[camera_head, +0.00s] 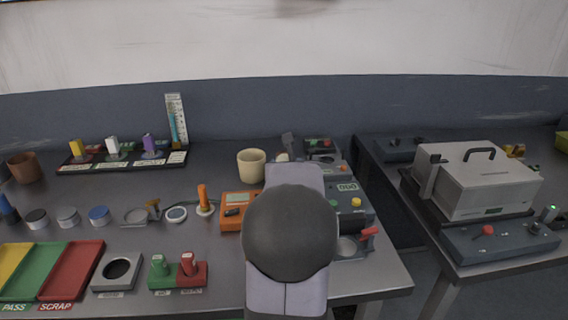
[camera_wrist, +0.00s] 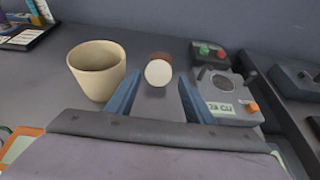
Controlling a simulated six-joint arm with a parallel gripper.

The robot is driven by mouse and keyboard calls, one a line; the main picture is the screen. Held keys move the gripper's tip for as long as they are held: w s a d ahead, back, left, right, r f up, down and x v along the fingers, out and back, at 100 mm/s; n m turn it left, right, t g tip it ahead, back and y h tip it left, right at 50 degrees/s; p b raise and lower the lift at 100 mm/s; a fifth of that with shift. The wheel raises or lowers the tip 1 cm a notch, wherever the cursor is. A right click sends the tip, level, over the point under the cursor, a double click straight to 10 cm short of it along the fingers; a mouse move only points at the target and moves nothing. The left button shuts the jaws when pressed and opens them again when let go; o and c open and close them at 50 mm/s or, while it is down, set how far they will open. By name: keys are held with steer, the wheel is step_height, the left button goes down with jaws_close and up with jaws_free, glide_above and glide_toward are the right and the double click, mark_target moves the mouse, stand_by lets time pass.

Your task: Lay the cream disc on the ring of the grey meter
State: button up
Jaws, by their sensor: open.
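The cream disc (camera_wrist: 158,73) shows its round pale face in the wrist view, between and just beyond my fingertips. It is partly visible in the head view (camera_head: 283,157), just above my arm. My gripper (camera_wrist: 157,92) is open, with its two blue fingers on either side of the line to the disc. I cannot tell whether a finger touches it. The grey meter (camera_wrist: 240,108) stands to the right, with a dark ring (camera_wrist: 222,84) on top, a small display and an orange button. In the head view my arm hides part of the meter.
A cream cup (camera_wrist: 97,70) stands close to the left of my gripper. A reddish-brown round thing (camera_wrist: 161,56) is behind the disc. A box with red and green buttons (camera_wrist: 208,50) stands behind the meter. An orange meter (camera_head: 236,211) is left of my arm.

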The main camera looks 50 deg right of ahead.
steer(key=shift+p+x, duration=0.3)
steer(key=shift+x, duration=2.25)
steer(key=shift+a+f, duration=0.1)
steer(key=c, duration=1)
step_height(320, 180, up, 10)
steer(key=p, duration=0.6)
